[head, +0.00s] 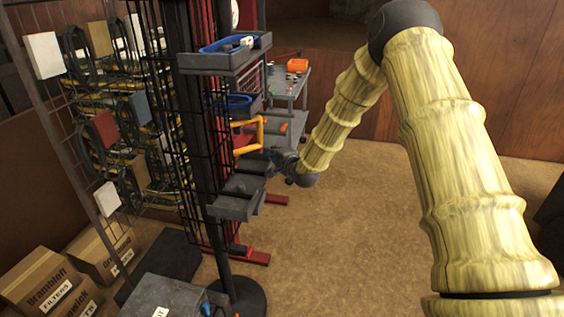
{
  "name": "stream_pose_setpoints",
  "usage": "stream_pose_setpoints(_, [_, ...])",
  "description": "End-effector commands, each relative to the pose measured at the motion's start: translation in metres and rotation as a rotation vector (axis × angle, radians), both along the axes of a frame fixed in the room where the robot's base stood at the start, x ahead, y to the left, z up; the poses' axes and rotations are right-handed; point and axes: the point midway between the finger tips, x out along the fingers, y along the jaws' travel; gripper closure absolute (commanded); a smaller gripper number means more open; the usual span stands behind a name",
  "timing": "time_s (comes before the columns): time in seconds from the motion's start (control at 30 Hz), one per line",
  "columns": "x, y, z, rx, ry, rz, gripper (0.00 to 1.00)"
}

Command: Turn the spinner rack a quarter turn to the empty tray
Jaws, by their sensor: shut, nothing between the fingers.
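The spinner rack (192,110) is a tall black wire-grid column on a round dark base (245,297), left of centre in the head view. A grey upper tray (222,62) on it holds a blue item and small pale pieces. A lower grey tray (235,205) sticks out to the right and looks empty. My gripper (280,158) is shut and empty, at the right side of the rack near the lower trays. It is small and partly dark against them, so I cannot tell whether it touches a tray.
A grey cart (290,85) with orange items stands behind the rack. An orange frame (248,135) and red stand feet (250,257) are close by. A wire wall with hanging goods (103,128), cardboard boxes (45,277) and a grey case (165,298) are left. The right floor is mostly clear.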

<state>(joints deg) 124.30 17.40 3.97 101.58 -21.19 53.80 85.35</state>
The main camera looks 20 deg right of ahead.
Motion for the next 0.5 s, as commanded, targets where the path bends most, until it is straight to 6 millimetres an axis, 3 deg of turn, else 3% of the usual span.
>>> stream_pose_setpoints(0.17, [-0.024, 0.008, 0.001, 0.003, 0.001, 0.015, 1.00])
stream_pose_setpoints(0.5, [-0.064, -0.002, 0.009, 0.001, 0.004, 0.012, 1.00])
